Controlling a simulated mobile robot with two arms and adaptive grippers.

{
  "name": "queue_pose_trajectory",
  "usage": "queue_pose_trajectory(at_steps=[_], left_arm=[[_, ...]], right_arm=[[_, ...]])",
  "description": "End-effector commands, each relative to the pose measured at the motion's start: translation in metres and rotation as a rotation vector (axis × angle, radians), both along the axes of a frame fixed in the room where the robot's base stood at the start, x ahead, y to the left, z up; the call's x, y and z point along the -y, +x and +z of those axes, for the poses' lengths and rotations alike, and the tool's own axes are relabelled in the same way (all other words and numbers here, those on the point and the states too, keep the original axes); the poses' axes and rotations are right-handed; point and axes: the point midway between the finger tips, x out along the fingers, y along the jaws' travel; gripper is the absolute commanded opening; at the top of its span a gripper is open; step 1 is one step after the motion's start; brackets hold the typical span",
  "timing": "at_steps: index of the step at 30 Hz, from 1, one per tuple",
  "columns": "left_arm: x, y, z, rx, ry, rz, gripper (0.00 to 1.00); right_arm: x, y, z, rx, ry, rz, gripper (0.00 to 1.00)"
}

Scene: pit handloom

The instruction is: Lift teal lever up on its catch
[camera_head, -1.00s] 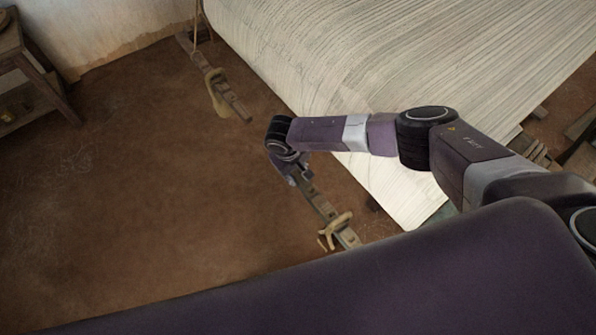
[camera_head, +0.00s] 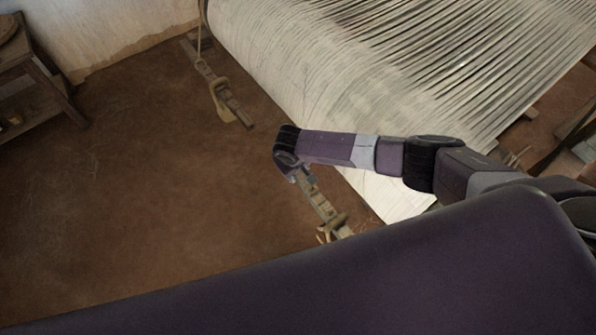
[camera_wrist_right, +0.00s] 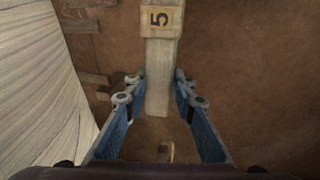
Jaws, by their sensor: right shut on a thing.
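My right gripper (camera_head: 299,178) reaches down beside the loom, at the upper end of a slotted wooden bar (camera_head: 321,205). The near end of this bar shows between the fingers. I see no clearly teal lever, and I cannot make out the catch. My left gripper is out of view.
White warp threads (camera_head: 330,75) spread over the loom at the right. Another wooden bar with a rope loop (camera_head: 220,98) lies further back. A wooden table (camera_head: 38,85) stands at the left. The brown floor (camera_head: 150,190) between is clear.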

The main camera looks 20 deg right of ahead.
Motion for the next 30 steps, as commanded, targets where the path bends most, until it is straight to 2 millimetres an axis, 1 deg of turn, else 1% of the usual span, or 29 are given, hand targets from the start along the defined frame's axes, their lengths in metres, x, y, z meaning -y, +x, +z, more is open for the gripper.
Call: queue_pose_trajectory(at_steps=[1, 2, 6, 12, 15, 19, 23, 30], left_arm=[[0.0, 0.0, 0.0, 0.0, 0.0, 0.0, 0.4], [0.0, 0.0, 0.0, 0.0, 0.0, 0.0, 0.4], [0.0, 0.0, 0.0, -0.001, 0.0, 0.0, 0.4], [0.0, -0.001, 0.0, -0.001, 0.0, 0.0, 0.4], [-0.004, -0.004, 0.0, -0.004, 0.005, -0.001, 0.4], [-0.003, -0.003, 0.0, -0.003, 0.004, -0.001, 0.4], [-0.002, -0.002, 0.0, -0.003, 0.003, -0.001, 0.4], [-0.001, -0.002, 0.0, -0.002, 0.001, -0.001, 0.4]], right_arm=[[-0.004, 0.001, 0.001, 0.004, 0.008, 0.003, 0.0], [-0.004, 0.001, 0.001, 0.004, 0.008, 0.003, 0.26], [-0.003, 0.0, 0.0, 0.003, 0.006, 0.003, 0.41], [-0.001, 0.0, 0.0, 0.0, 0.002, 0.0, 0.42], [-0.001, 0.0, 0.0, 0.001, 0.001, 0.0, 0.42], [-0.002, -0.001, 0.007, 0.001, 0.002, 0.001, 0.42], [-0.003, -0.004, 0.022, 0.001, 0.002, 0.001, 0.42], [-0.011, -0.013, 0.067, 0.002, 0.005, 0.003, 0.42]])
